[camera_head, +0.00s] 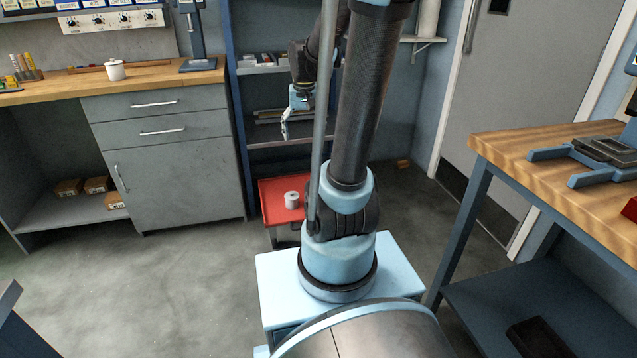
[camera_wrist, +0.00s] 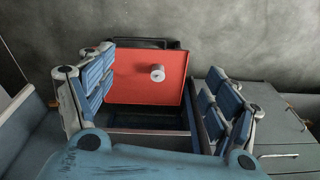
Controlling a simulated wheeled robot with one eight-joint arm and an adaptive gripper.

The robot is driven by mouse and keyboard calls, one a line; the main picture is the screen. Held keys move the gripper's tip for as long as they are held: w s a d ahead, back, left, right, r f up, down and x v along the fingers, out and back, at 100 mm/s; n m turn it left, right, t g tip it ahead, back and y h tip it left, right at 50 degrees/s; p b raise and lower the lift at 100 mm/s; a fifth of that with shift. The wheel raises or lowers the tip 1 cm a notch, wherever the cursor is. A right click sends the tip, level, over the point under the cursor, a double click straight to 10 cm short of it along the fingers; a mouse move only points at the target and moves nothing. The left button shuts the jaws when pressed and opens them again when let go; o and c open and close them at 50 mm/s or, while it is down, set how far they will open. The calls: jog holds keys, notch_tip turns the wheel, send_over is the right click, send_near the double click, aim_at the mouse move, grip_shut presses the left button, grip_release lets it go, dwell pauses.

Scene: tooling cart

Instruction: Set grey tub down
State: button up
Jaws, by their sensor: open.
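The grey tub (camera_head: 291,200) is a small, pale grey cylinder standing on the red top of the tooling cart (camera_head: 270,187). The tub also shows in the wrist view (camera_wrist: 157,73), on the red surface (camera_wrist: 130,88) and between the open fingers as seen, but well away from them. My gripper (camera_head: 287,128) is raised above the cart, near the shelves behind it. In the wrist view my gripper (camera_wrist: 162,66) has its two blue-padded fingers spread wide with nothing between them touching. My arm hides the cart's right part in the head view.
A shelf unit (camera_head: 262,137) with items stands behind the cart, close to my gripper. A wooden workbench (camera_head: 150,76) with grey drawers is at left, holding a white lidded pot (camera_head: 115,69). Another wooden bench (camera_head: 500,147) is at right. Floor at left centre is clear.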

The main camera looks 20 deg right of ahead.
jog(key=s+f+n, duration=0.1)
jog(key=s+f, duration=0.2)
jog(key=s, duration=0.7)
jog(key=s+f+n, duration=0.1)
jog(key=s+f, duration=0.2)
jog(key=s, duration=0.7)
jog(key=shift+s+f+t, duration=0.15)
jog(key=shift+t, duration=0.25)
jog(key=shift+a, duration=0.1)
jog(key=shift+w+f, duration=0.2)
jog(key=shift+w, duration=0.25)
